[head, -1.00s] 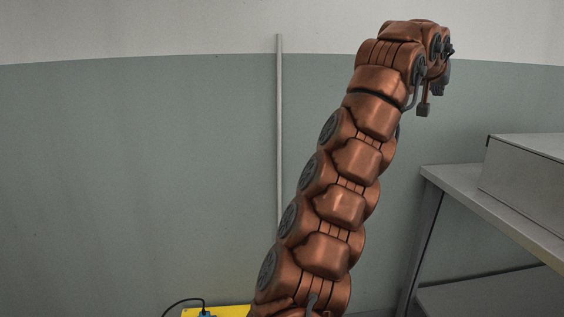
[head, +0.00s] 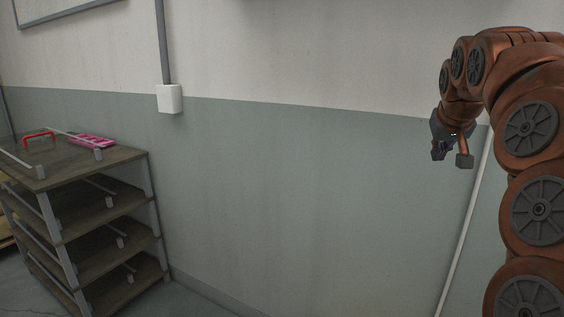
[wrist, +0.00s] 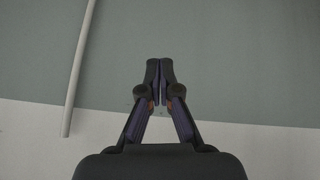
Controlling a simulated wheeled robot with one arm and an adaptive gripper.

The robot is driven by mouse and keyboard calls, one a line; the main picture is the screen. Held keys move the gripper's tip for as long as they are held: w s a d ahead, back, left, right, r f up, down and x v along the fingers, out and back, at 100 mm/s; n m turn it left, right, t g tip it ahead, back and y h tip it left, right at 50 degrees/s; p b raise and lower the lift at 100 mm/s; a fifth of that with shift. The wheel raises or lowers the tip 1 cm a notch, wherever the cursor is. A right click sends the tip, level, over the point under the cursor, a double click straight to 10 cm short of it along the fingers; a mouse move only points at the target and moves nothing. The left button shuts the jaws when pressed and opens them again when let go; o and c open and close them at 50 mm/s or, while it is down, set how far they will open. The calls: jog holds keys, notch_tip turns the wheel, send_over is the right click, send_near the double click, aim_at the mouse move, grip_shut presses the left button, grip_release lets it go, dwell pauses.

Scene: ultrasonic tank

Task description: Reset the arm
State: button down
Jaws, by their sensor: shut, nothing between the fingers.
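My gripper (head: 452,152) hangs at the end of my copper-coloured arm, at the right of the head view, in front of the grey-green wall. It points downward there, with the arm bent over at the top. In the wrist view my gripper (wrist: 159,72) shows its two dark fingers pressed together, with nothing between them. My gripper touches nothing that I can see.
A shelf rack (head: 112,163) stands at the left, with a pink item (head: 92,140) and a red handle (head: 38,134) on top. A pale pipe (head: 466,220) runs up the wall (head: 300,190). A white box (head: 169,99) is on the wall. Room between rack and arm is clear.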

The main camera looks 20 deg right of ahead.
jog(key=s+a+f+n+g+y+p, duration=0.25)
jog(key=s+a+p, duration=0.2)
jog(key=a, duration=0.75)
jog(key=s+a+f+n+g+y+p, duration=0.1)
jog(key=s+a+f+n+p, duration=0.3)
jog(key=a, duration=0.7)
jog(key=s+a+f+g+p, duration=0.1)
jog(key=s+a+p, duration=0.2)
jog(key=s, duration=0.4)
jog(key=s+a+f+m+g+y+p, duration=0.1)
jog(key=s+a+f+g+p, duration=0.1)
jog(key=s, duration=0.5)
jog(key=s+a+f+g+p, duration=0.1)
jog(key=s+a+f+p, duration=0.1)
jog(key=s+a+p, duration=0.2)
jog(key=s+a, duration=0.1)
jog(key=s, duration=0.2)
jog(key=shift+a+m+g+p, duration=0.2)
jog(key=shift+m+g+p, duration=0.15)
jog(key=shift+p, duration=0.05)
jog(key=shift+d, duration=0.1)
